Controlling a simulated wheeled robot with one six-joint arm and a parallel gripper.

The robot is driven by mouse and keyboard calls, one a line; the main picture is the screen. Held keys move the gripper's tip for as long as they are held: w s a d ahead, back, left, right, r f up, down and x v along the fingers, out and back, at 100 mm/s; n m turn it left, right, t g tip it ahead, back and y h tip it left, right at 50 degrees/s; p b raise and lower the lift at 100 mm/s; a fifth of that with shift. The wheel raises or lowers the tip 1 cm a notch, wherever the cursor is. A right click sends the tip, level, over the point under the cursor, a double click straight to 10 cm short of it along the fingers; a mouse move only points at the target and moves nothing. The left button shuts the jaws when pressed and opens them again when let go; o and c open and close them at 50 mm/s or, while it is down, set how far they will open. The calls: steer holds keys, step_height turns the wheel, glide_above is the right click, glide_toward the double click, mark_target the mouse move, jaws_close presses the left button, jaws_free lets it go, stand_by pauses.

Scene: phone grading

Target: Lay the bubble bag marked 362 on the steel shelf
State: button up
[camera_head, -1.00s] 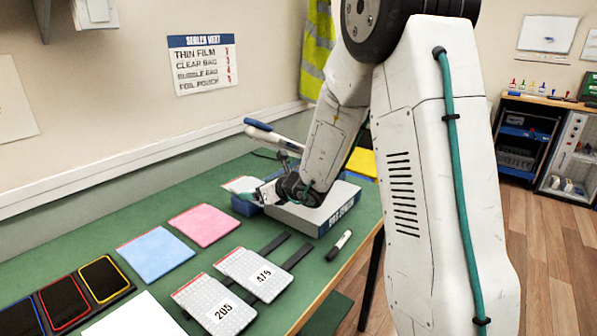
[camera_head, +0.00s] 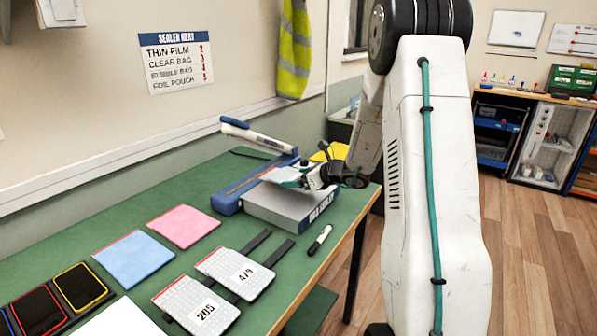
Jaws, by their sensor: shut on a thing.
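My gripper (camera_head: 310,178) is shut on a pale, flat bag (camera_head: 279,174), held just above the grey steel shelf (camera_head: 292,206) at the front of the blue bag sealer (camera_head: 238,186). The bag is seen nearly edge-on and no number is readable on it, so I cannot tell whether it is marked 362. I cannot tell whether it touches the shelf. Two other bubble bags lie on the green table, marked 479 (camera_head: 232,268) and 205 (camera_head: 190,300).
The sealer's lever (camera_head: 255,133) is raised behind my gripper. Pink (camera_head: 184,226) and blue (camera_head: 134,259) pads lie at the left. A yellow item (camera_head: 330,151) is behind the sealer.

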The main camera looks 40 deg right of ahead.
mark_target(285, 174)
steer(key=shift+w+f, duration=0.1)
steer(key=shift+f, duration=0.3)
steer(key=w, duration=0.2)
steer(key=w+a, duration=0.1)
steer(key=w, duration=0.1)
steer(key=w+a, duration=0.1)
steer(key=w, duration=0.1)
steer(key=shift+w+a+f, duration=0.1)
steer(key=shift+a+f, duration=0.1)
steer(key=shift+w+f, duration=0.1)
steer(key=shift+f, duration=0.45)
steer(key=shift+f, duration=0.3)
stand_by(0.8)
